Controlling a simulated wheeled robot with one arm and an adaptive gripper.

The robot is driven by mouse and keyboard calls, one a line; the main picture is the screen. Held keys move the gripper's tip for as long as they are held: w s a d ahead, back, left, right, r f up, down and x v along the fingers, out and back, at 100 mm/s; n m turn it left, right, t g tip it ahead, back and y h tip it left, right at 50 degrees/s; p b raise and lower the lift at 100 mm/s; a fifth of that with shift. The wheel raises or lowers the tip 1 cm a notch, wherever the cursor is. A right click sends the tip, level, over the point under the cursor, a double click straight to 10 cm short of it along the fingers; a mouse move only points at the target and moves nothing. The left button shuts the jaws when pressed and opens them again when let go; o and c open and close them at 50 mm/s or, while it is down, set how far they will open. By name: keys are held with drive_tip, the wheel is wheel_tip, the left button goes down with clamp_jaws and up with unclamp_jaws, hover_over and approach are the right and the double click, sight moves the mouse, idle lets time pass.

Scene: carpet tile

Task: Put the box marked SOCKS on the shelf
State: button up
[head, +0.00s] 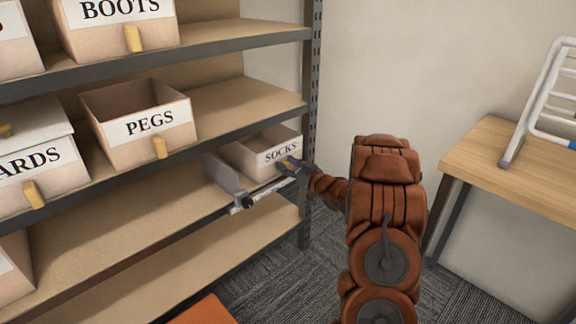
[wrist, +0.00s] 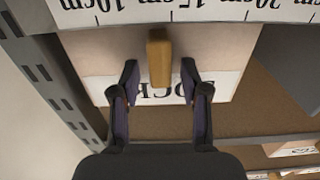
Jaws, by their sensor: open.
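The box marked SOCKS (head: 240,157) is an open-topped tan box with a white label. It stands at the right end of a lower shelf (head: 130,236), beside the rack's right post. Its label (wrist: 218,86) appears upside down in the wrist view, partly hidden by my fingers. My gripper (head: 288,165) is at the front of this box. In the wrist view, my gripper (wrist: 160,80) is open, with its fingers on either side of the yellow handle (wrist: 159,52) and visible gaps between. The box looks upright; its underside is hidden.
A grey upright plate (head: 226,174) stands left of the box, and a strip with centimetre marks (wrist: 205,10) runs along its front. The PEGS box (head: 140,129) and BOOTS box (head: 118,39) are on higher shelves. A wooden table (head: 505,170) with a white rack stands right.

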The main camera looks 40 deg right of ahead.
drive_tip(key=s+d+p, duration=0.1)
drive_tip(key=s+p, duration=0.2)
drive_tip(key=s, duration=0.9)
drive_tip(key=shift+d, duration=0.3)
drive_tip(key=shift+w, duration=0.1)
drive_tip(key=s+a+r+g+h, duration=0.1)
drive_tip(key=s+a+r+g, duration=0.1)
drive_tip(key=s+a+g, duration=0.8)
drive_tip(key=s+a+r+m+g+h, duration=0.1)
drive_tip(key=s+a+r+g, duration=0.2)
drive_tip(key=s+a+g, duration=0.8)
drive_tip(key=s+a, duration=1.3)
drive_tip(key=s, duration=0.2)
drive_tip(key=shift+s+r, duration=0.2)
drive_tip(key=shift+s, duration=0.1)
